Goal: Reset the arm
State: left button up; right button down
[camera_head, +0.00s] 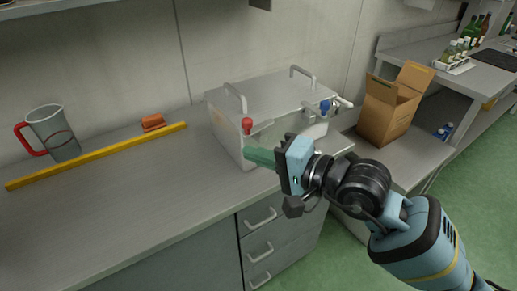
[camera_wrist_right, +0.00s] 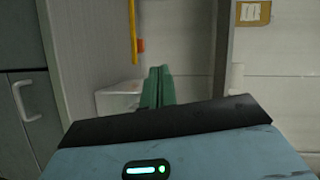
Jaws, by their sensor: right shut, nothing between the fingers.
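My right arm comes in from the lower right in the head view. Its gripper (camera_head: 250,156) is shut and empty, with green fingers pointing left in front of the clear box. In the right wrist view the two green fingers (camera_wrist_right: 157,88) are pressed together with nothing between them. My left gripper is not in view.
A lidded clear box (camera_head: 228,142) with red and blue taps stands on the grey counter (camera_head: 130,200). A yellow bar (camera_head: 100,156), an orange block (camera_head: 153,122) and a jug with a red handle (camera_head: 55,133) are at left. An open cardboard box (camera_head: 385,112) stands at right.

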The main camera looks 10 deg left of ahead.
jog(key=s+d+f+n+t+h+p, duration=0.1)
jog(key=s+d+f+n+t+h, duration=0.3)
jog(key=d+f, duration=0.4)
jog(key=s+d+f+n+t+h+p, duration=0.1)
jog(key=s+d+f+n+h, duration=0.2)
jog(key=s+d+f+n, duration=0.5)
jog(key=s+d+f+n+t+h+p, duration=0.1)
jog(key=s+d+f+n+t+h, duration=0.4)
jog(key=f, duration=0.7)
pick_arm(q)
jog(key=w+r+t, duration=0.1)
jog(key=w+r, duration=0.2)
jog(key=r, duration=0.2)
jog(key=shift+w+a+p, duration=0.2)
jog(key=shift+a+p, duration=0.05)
jog(key=shift+p, duration=0.2)
pick_arm(e)
jog(key=s+d+f+m+g, duration=0.2)
jog(key=s+f+m+g, duration=0.2)
jog(key=s+f+m, duration=0.1)
jog(key=s+d+f+m+g+h, duration=0.1)
jog(key=s+d+f+m+g, duration=0.2)
jog(key=s+m, duration=0.4)
jog(key=shift+s+d+f+g, duration=0.25)
jog(key=shift+s+f+g, duration=0.15)
jog(key=shift+s+f, duration=0.45)
